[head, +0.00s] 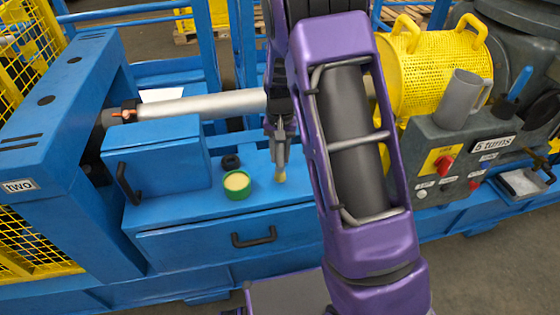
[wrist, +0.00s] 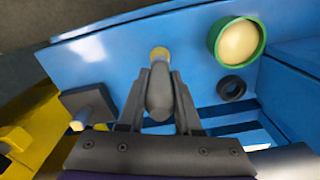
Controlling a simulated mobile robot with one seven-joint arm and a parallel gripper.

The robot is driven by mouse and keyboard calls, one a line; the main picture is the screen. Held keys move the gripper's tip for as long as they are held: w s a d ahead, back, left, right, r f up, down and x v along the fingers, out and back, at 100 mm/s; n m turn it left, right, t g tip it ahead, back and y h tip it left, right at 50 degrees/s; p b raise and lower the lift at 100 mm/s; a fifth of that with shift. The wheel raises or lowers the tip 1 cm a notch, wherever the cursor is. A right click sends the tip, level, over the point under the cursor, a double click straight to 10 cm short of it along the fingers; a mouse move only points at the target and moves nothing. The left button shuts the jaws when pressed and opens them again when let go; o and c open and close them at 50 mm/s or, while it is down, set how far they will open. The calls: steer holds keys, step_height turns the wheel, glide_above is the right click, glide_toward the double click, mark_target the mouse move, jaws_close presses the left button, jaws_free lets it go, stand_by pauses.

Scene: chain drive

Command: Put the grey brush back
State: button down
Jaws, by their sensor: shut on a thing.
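My gripper (head: 280,143) is shut on the grey brush. The brush (head: 281,157) hangs bristles down over the blue bench top, right of a green pot. In the wrist view its grey handle (wrist: 160,92) sits between the fingers, and the pale bristle end (wrist: 159,53) points away from my gripper. I cannot tell if the bristles touch the bench. The open green pot (head: 237,184) holds a pale yellow substance; it also shows in the wrist view (wrist: 238,42). My arm hides part of the bench to the right.
A black ring (head: 231,162) lies behind the pot. A blue box (head: 155,155) with a handle stands left, below a metal shaft (head: 215,105). A grey mug (head: 459,98) and a blue-handled tool (head: 517,88) stand on the control box (head: 430,145). A dark square piece (wrist: 88,103) shows in the wrist view.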

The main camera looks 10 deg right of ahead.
steer(key=shift+f, duration=1.05)
steer(key=shift+f, duration=0.25)
steer(key=c, duration=0.6)
jaws_free()
steer(key=shift+r, duration=0.1)
step_height(320, 180, up, 12)
steer(key=shift+r+p, duration=0.2)
steer(key=shift+p, duration=0.7)
